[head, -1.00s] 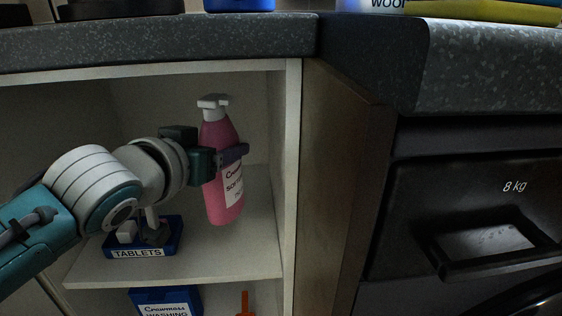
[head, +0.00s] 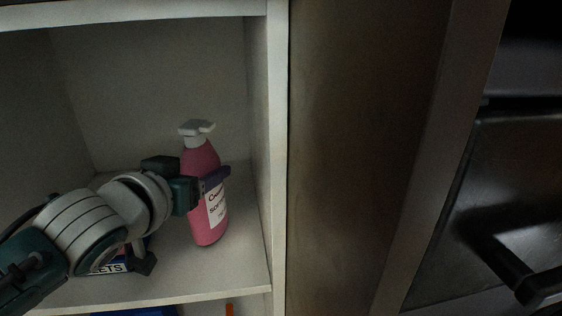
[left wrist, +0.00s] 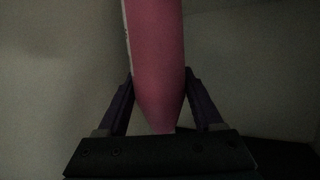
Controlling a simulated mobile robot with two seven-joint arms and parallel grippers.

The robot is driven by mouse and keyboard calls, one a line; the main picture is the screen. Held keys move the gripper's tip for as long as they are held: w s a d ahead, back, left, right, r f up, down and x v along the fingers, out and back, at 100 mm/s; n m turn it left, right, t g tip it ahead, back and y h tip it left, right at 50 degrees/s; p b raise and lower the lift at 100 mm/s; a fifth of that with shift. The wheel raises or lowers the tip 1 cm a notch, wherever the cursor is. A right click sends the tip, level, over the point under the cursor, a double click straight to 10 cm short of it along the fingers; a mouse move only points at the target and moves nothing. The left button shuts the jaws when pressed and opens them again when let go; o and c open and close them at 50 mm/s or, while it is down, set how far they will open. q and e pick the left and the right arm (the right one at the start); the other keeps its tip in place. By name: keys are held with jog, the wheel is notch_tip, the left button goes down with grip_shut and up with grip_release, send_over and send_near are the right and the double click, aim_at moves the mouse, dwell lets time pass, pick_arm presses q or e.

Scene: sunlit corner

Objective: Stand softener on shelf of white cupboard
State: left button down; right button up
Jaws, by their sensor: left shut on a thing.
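The softener is a pink bottle with a white pump top (head: 206,216), upright inside the white cupboard (head: 277,150). Its base is over or on the cupboard's shelf (head: 235,284); I cannot tell whether it touches. My left gripper (head: 214,180) is shut on the bottle's upper body, coming from the left. In the left wrist view the pink softener (left wrist: 157,60) is between the two fingers (left wrist: 160,100); its base is out of that view. My right gripper is not in view.
A blue tablets box (head: 108,267) is on the shelf left of the bottle, partly hidden by my arm. The cupboard's right wall is close to the bottle's right. Below the shelf are a blue box (head: 135,312) and an orange thing (head: 229,310). A dark appliance (head: 510,190) stands right.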

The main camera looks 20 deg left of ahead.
pick_arm(q)
jog(key=shift+f, duration=0.4)
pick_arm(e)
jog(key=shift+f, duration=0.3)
pick_arm(q)
jog(key=c, duration=0.5)
grip_release()
jog(key=shift+f, duration=0.25)
jog(key=o, duration=0.5)
jog(key=shift+c, duration=0.2)
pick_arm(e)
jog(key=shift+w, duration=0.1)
pick_arm(q)
jog(key=shift+r, duration=0.1)
